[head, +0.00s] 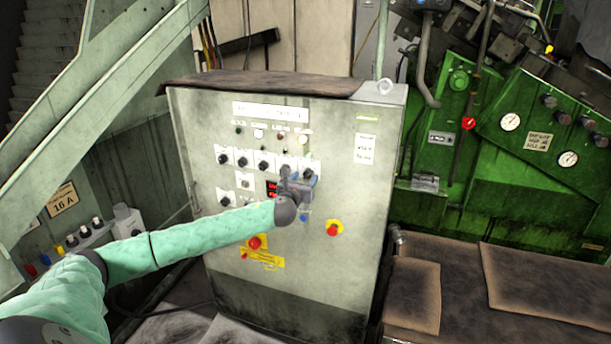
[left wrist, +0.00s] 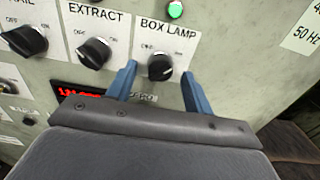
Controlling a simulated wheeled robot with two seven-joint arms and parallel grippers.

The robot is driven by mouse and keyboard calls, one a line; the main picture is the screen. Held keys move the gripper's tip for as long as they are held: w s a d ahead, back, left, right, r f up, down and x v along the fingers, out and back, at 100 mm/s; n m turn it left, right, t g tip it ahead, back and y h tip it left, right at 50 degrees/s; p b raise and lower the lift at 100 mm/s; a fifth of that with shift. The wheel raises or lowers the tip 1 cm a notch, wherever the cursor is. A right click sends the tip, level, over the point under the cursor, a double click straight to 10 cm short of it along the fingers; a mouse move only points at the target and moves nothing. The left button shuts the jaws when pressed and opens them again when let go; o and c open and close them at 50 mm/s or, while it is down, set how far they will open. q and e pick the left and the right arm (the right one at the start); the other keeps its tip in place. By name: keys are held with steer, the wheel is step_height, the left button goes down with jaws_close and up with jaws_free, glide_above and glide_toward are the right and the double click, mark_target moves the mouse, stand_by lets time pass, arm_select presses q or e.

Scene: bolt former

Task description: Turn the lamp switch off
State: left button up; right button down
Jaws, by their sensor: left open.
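The lamp switch is a black rotary knob (left wrist: 160,67) under the label BOX LAMP in the left wrist view. In the head view it is the right end knob (head: 309,174) of the upper row on the grey control cabinet (head: 350,200). My left gripper (head: 298,174) is in front of the panel at this knob. In the left wrist view its two blue fingers (left wrist: 159,76) are open, one on each side of the knob. I cannot tell whether they touch it. A green lamp (left wrist: 175,9) above the knob looks lit. My right gripper is not in view.
The EXTRACT knob (left wrist: 94,53) is close to the left finger. A red digital display (left wrist: 80,94) is below it. Red push buttons (head: 333,230) sit lower on the cabinet. A green machine (head: 480,150) stands to the right.

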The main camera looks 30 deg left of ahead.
arm_select(q)
steer(key=shift+w+a, duration=0.15)
steer(key=shift+w, duration=0.45)
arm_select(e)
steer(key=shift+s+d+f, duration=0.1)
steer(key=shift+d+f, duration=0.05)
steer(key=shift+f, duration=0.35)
arm_select(q)
steer(key=c, duration=1)
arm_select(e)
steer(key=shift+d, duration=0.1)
